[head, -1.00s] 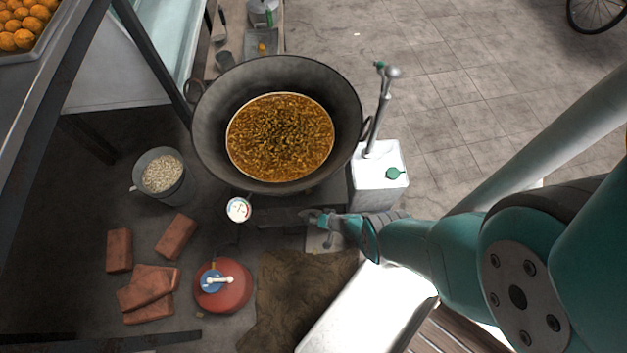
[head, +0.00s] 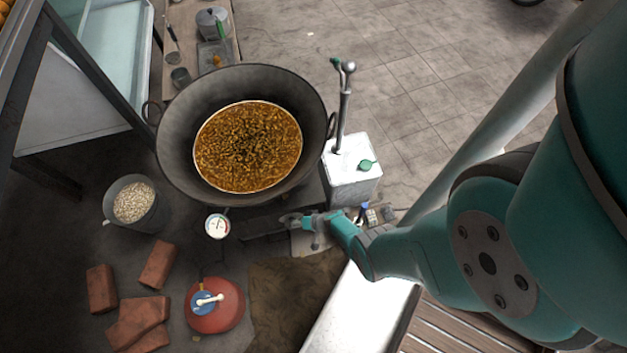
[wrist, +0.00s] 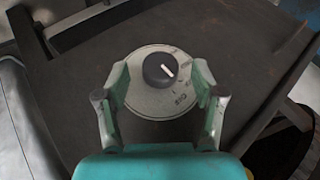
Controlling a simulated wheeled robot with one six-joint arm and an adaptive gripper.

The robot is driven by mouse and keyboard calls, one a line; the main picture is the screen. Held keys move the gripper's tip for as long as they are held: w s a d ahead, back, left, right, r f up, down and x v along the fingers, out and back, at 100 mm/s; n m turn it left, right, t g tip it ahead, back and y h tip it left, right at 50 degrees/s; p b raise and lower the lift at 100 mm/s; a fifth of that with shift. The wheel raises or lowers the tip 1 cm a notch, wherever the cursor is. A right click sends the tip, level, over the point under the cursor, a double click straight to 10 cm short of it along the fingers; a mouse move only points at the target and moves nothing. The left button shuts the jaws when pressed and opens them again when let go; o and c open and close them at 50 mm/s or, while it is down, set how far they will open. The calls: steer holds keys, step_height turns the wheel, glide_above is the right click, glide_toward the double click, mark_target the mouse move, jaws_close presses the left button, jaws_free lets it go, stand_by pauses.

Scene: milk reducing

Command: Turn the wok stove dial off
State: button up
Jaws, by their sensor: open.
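The stove dial is a black round knob (wrist: 160,70) with a white pointer line, on a pale marked disc (wrist: 155,103) in the wrist view. The pointer slants toward the lower right. My gripper (wrist: 159,82) is open, with one finger on each side of the knob and gaps between them and it. In the head view my gripper (head: 290,220) is low at the stove's front, below the wok (head: 180,155). The wok holds a brown, grainy mixture (head: 248,146). The dial is hard to make out in the head view.
A round gauge (head: 217,226) stands left of my gripper. A red gas cylinder (head: 214,318) and bricks (head: 138,322) lie lower left, with a bucket (head: 138,205) above them. A white canister (head: 352,180) stands right of the wok.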

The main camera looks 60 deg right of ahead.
steer(key=v, duration=1)
steer(key=shift+s+r, duration=0.25)
stand_by(0.6)
steer(key=s+a+r+n+h, duration=0.3)
steer(key=s+a+r+n, duration=0.1)
steer(key=s+a+r, duration=0.75)
steer(key=s+a+r+n+t, duration=0.1)
steer(key=r+n+t, duration=0.1)
steer(key=r, duration=1)
steer(key=s+a+r+n+t, duration=0.1)
steer(key=s+r+n+t, duration=0.1)
steer(key=r, duration=1.1)
steer(key=s+a+r+n+t+y, duration=0.1)
steer(key=s+a+r+t, duration=0.1)
steer(key=r, duration=1)
steer(key=shift+r+n, duration=0.4)
